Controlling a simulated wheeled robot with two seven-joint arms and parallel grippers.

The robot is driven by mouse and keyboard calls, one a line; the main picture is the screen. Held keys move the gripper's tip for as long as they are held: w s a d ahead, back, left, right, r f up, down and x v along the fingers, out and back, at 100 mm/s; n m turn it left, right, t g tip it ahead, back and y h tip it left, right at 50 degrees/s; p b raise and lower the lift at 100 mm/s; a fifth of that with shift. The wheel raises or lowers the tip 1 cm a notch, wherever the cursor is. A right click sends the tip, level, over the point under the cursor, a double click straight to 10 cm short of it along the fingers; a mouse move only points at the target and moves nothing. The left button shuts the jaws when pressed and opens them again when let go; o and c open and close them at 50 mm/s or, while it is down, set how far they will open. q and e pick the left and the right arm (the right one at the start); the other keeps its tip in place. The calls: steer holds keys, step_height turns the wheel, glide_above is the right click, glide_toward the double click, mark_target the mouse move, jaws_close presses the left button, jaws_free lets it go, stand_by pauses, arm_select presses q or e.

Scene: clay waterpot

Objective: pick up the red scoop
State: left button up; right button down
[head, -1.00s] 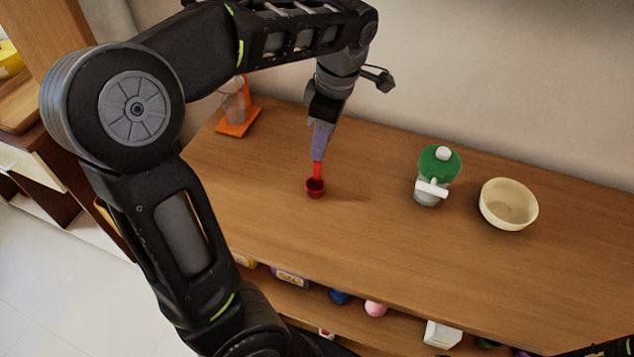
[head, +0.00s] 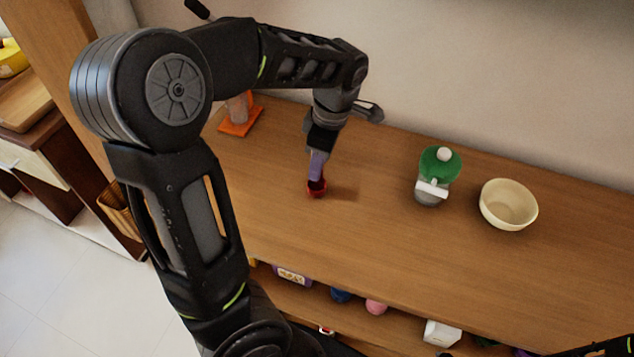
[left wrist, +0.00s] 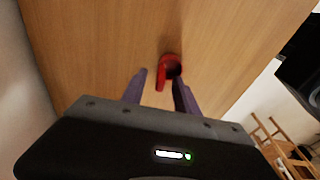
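The red scoop (head: 317,189) stands on the wooden tabletop, left of the table's middle. My left gripper (head: 317,179) points down at it from above, and its purple fingers hide most of the handle in the head view. In the left wrist view the scoop (left wrist: 171,66) shows its round cup just beyond the fingertips, nearer the right finger. Its handle lies between the two purple fingers of the left gripper (left wrist: 160,77). The fingers are apart, with a clear gap on the left side of the handle. My right gripper is not seen.
A green-topped clear jar (head: 440,165) with a white handle and a cream bowl (head: 508,206) stand to the right. An orange-based stand (head: 240,122) is at the back left. A shelf below holds several small items. The tabletop around the scoop is clear.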

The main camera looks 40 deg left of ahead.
arm_select(q)
steer(key=shift+c, duration=0.3)
jaws_close()
stand_by(0.5)
stand_by(1.0)
